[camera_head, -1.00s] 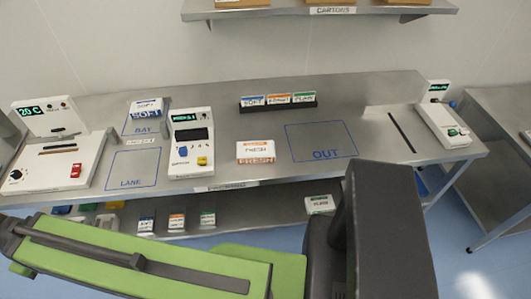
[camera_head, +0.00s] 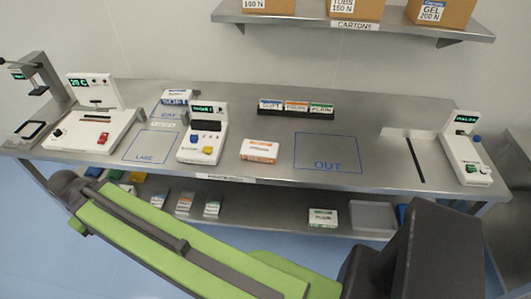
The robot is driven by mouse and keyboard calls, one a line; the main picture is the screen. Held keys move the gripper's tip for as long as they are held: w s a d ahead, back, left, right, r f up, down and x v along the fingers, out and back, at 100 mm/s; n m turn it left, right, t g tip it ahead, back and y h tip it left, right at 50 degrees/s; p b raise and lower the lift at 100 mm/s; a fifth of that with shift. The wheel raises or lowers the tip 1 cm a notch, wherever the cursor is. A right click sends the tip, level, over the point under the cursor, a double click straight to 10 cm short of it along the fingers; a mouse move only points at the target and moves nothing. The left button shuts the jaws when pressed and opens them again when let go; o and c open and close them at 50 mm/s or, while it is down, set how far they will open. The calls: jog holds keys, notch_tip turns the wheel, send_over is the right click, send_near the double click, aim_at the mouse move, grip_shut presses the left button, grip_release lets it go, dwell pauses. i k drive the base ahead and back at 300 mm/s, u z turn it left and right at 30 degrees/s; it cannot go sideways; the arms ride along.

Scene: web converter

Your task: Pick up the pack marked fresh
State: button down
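The pack marked fresh (camera_head: 258,149) is a small white box with an orange band. It lies flat on the steel bench (camera_head: 345,105), between a white keypad device (camera_head: 203,135) and the blue OUT outline (camera_head: 328,152). Its lettering is too small to read now, but the earlier frame shows the word on it. Nothing touches it. My green arm (camera_head: 165,240) crosses the bottom of the view, in front of the bench. My gripper's fingers do not show.
A rack (camera_head: 295,114) of SOFT, orange-marked and PLAIN packs stands behind the pack. White machines stand left (camera_head: 92,115) and right (camera_head: 466,150). A lower shelf (camera_head: 265,212) holds several packs. Cartons (camera_head: 355,8) stand on the shelf above.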

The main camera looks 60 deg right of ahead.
aim_at(253, 150)
jog(key=u, duration=5.95)
jog(key=i, duration=0.1)
jog(key=u, duration=1.9)
jog(key=k, duration=1.85)
jog(key=u, duration=1.2)
jog(key=i, duration=1.5)
jog(key=u, duration=0.05)
